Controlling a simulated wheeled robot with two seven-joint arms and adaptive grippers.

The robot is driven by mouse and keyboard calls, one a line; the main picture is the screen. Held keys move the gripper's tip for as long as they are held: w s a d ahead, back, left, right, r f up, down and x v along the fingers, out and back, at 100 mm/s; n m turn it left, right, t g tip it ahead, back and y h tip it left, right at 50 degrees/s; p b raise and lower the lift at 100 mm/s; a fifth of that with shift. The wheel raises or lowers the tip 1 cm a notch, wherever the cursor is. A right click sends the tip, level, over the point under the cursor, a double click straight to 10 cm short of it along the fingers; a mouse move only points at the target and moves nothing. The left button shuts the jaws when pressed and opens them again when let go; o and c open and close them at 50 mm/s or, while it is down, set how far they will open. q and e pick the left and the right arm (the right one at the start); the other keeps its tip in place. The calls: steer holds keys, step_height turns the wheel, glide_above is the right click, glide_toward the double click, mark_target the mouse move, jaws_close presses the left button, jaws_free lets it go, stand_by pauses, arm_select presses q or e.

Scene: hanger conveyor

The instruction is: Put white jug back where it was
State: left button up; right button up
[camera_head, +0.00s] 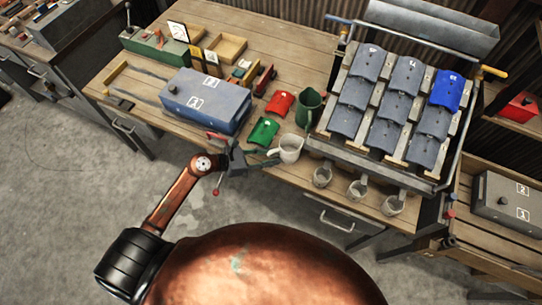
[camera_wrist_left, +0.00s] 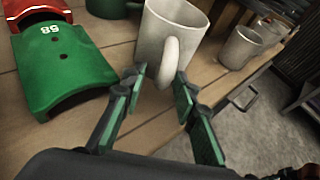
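The white jug (camera_head: 291,147) stands upright on the wooden workbench (camera_head: 290,190), near its front edge, with its handle toward my left gripper. In the left wrist view the jug (camera_wrist_left: 172,30) is at the top centre, its base partly hidden by its handle and a fingertip. My left gripper (camera_head: 263,158) is at the jug's left side. In the left wrist view its fingers (camera_wrist_left: 160,90) are apart, with the lower handle between or just beyond the tips. A gap shows on the left of the handle; contact on the right is unclear. My right gripper is not in view.
A green jug (camera_head: 309,108) stands behind the white one. Green (camera_head: 263,132) and red (camera_head: 280,103) curved pieces and a blue box (camera_head: 206,99) lie to the left. A rack of curved panels (camera_head: 390,107) stands right, with grey cups (camera_head: 357,190) along its front.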

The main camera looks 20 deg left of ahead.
arm_select(q)
steer(key=shift+r, duration=0.25)
steer(key=v, duration=1.2)
steer(key=shift+p, duration=0.45)
steer(key=shift+f, duration=0.1)
